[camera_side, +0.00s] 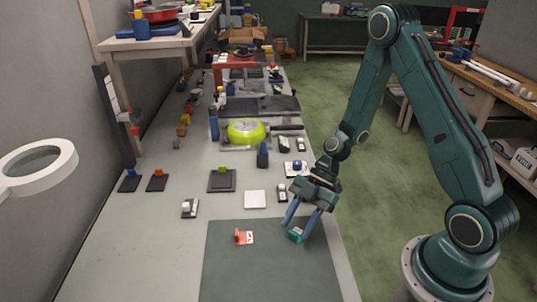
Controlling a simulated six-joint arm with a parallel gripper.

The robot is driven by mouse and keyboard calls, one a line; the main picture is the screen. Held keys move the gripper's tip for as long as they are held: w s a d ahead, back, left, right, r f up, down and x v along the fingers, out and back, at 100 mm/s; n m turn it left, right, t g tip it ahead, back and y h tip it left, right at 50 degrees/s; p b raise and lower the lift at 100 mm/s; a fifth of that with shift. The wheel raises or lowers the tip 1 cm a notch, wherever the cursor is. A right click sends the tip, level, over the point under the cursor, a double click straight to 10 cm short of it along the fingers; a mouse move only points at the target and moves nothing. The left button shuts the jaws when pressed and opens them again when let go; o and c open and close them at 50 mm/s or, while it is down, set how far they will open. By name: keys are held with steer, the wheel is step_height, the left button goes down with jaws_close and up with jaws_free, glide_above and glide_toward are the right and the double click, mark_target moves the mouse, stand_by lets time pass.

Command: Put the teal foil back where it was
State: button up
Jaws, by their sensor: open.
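A small teal object (295,235), which looks like the teal foil, lies near the upper right of the dark grey mat (262,275). My gripper (297,222) is open, pointing down with its two blue fingers close above and around the teal object. I cannot tell whether the fingers touch it. A red piece with a white part (244,237) lies on the mat to the left.
A white square plate (255,199) and a dark square base with a green block (222,180) stand behind the mat. A green pan (245,132) sits farther back. Small black-and-white devices stand near the right edge. The table's front left is clear.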

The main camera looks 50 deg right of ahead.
steer(key=v, duration=1)
steer(key=shift+d+r, duration=0.25)
steer(key=shift+d, duration=0.05)
steer(key=s+a+r+m+t+h, duration=0.1)
steer(key=s+r+m+t+h, duration=0.1)
steer(key=s+r+m+h, duration=0.2)
steer(key=s+a+r+m+t+h, duration=0.1)
steer(key=s+r+m+t+h, duration=0.2)
steer(key=s+r+m, duration=0.7)
steer(key=shift+a+r+m+t+h, duration=0.3)
steer(key=shift+r+m+h, duration=0.7)
steer(key=shift+r+m, duration=1.45)
steer(key=shift+r+n, duration=0.45)
